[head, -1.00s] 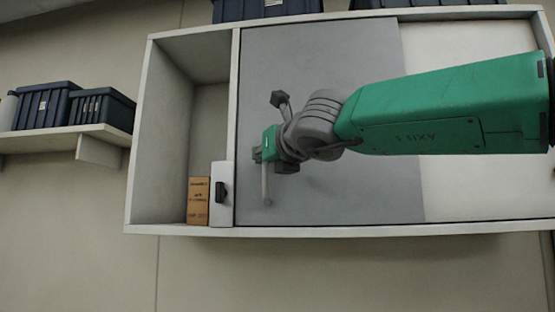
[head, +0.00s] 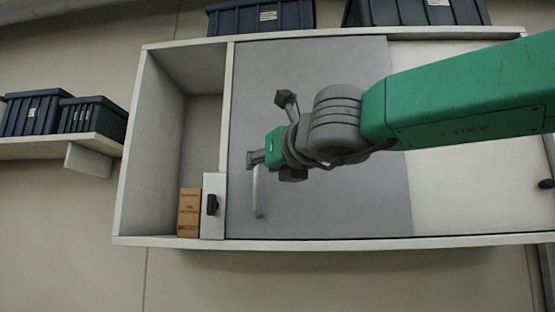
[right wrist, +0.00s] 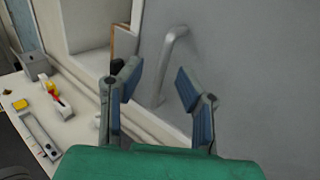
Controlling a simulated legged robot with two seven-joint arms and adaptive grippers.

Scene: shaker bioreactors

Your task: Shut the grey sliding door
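The grey sliding door (head: 375,195) covers the middle of the wall cabinet (head: 330,241) in the head view; its left edge lies along the upright divider. Its bar handle (head: 257,195) is near that left edge, and shows in the right wrist view (right wrist: 166,65) too. My right gripper (head: 253,160) is at the handle's upper end in the head view. In the right wrist view, its fingers (right wrist: 157,82) are apart, with the handle seen between and beyond them; contact cannot be told. My left gripper is not in view.
An open compartment left of the divider holds a brown box (head: 189,212) and a white block with a black knob (head: 213,206). A pale panel (head: 465,190) is right of the door. Dark bins (head: 262,17) stand on top. Small tools lie on a white bench (right wrist: 85,125).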

